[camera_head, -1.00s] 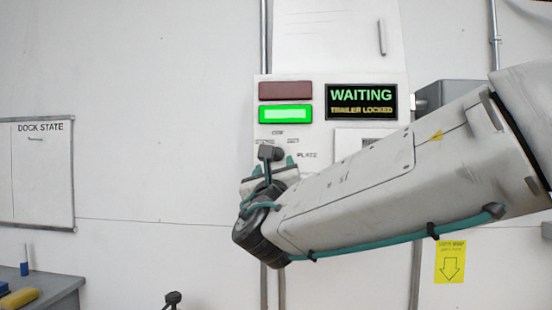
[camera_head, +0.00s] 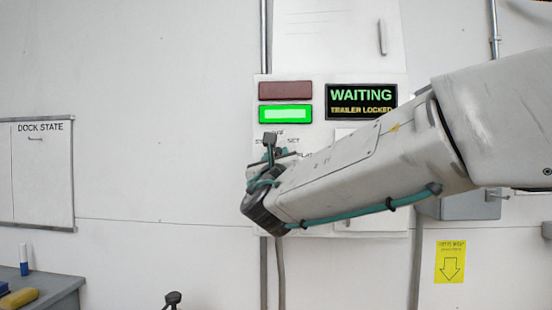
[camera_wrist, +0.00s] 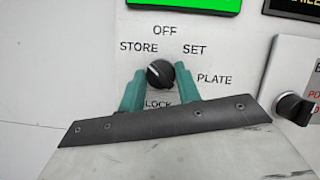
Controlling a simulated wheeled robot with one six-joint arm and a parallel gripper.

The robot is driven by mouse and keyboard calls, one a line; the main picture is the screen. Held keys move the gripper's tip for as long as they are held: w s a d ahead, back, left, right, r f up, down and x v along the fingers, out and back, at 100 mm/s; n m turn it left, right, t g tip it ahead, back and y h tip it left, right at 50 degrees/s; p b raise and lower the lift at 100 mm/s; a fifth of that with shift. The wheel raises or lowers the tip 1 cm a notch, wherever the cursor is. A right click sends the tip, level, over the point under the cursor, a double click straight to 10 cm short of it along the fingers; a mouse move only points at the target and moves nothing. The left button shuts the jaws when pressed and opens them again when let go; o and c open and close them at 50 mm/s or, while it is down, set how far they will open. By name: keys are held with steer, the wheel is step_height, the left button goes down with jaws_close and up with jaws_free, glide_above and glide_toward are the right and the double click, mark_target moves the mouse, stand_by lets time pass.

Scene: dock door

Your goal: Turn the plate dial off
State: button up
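The plate dial (camera_wrist: 160,73) is a small black knob in the wrist view, with OFF printed above it, STORE upper left, SET upper right, LOCK below and PLATE at the right. A pale mark on the knob seems to lie toward its upper left, on the STORE side. My gripper (camera_wrist: 159,79) has its two teal fingers apart, one on each side of the knob. The gaps are very small, and I cannot tell whether the fingers touch it. In the head view my gripper (camera_head: 272,158) is at the panel and hides the dial.
A second black knob (camera_wrist: 293,108) sits at the right in the wrist view. Above the dial are a lit green lamp (camera_head: 285,114), a dark red lamp (camera_head: 285,91) and a display (camera_head: 361,101) reading WAITING, TRAILER LOCKED. A grey bench (camera_head: 45,292) stands lower left.

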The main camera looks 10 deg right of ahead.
steer(key=shift+m, duration=0.5)
steer(key=m+g+h, duration=0.1)
steer(key=m+h, duration=0.1)
steer(key=m, duration=0.2)
steer(key=m+g+h, duration=0.1)
steer(key=m+h, duration=0.1)
steer(key=m, duration=0.2)
steer(key=m+g+h, duration=0.1)
steer(key=m+h, duration=0.1)
steer(key=m, duration=0.2)
steer(key=shift+a+r+m, duration=0.1)
steer(key=shift+a+m, duration=0.15)
steer(key=shift+m, duration=0.15)
steer(key=o, duration=1)
steer(key=shift+v, duration=3.9)
steer(key=shift+m, duration=0.3)
